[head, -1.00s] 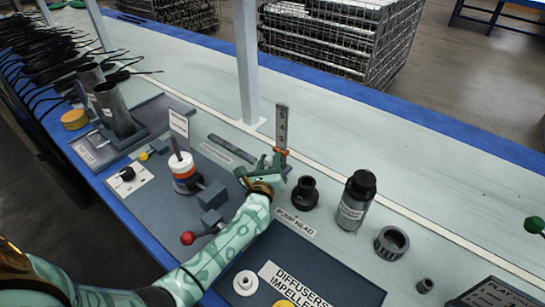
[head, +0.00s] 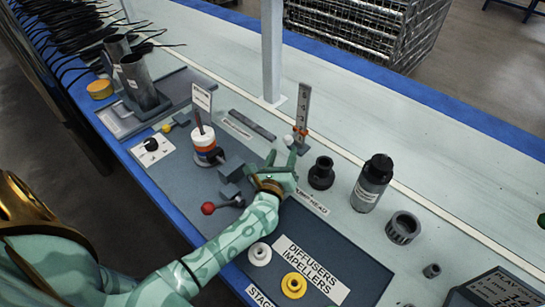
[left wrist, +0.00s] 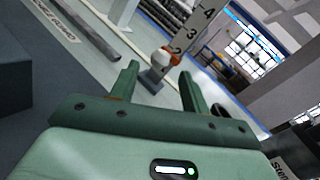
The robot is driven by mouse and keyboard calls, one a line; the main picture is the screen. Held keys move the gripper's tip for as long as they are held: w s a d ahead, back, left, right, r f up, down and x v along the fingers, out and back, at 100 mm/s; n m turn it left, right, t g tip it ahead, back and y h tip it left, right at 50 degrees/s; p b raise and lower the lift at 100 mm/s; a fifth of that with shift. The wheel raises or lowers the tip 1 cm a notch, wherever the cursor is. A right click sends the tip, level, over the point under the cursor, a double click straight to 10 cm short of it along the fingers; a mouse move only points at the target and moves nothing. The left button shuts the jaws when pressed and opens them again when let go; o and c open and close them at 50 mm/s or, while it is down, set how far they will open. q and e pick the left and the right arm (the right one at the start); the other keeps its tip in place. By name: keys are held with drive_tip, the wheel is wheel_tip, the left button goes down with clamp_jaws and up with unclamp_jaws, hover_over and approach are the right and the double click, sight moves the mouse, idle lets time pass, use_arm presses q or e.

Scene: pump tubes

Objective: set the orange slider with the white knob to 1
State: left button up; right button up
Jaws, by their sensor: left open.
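The upright grey scale (head: 304,103) with printed numbers carries the orange slider (head: 301,132). Its white knob (head: 288,140) sticks out toward my left gripper (head: 281,158), which is open and empty. In the left wrist view the orange slider (left wrist: 174,57) sits just below the 2 on the scale (left wrist: 205,22); its exact reading is unclear. The white knob (left wrist: 162,62) appears between the two fingers (left wrist: 160,85), beyond their tips, with no visible contact. The lowest part of the scale is partly hidden. My right gripper is not in view.
A black pump head (head: 321,173) and dark bottle (head: 372,183) stand right of the gripper. A red-ball lever (head: 208,208) and red-white stack (head: 206,148) are at left. A grey bar (head: 252,125) lies behind. A white post (head: 272,50) rises behind the scale.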

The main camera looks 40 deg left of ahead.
use_arm(q)
drive_tip(key=p+v, duration=0.1)
drive_tip(key=v, duration=0.7)
drive_tip(key=shift+s+d, duration=0.1)
drive_tip(key=shift+s, duration=0.25)
drive_tip(key=shift+s+d, duration=0.1)
drive_tip(key=shift+s, duration=0.2)
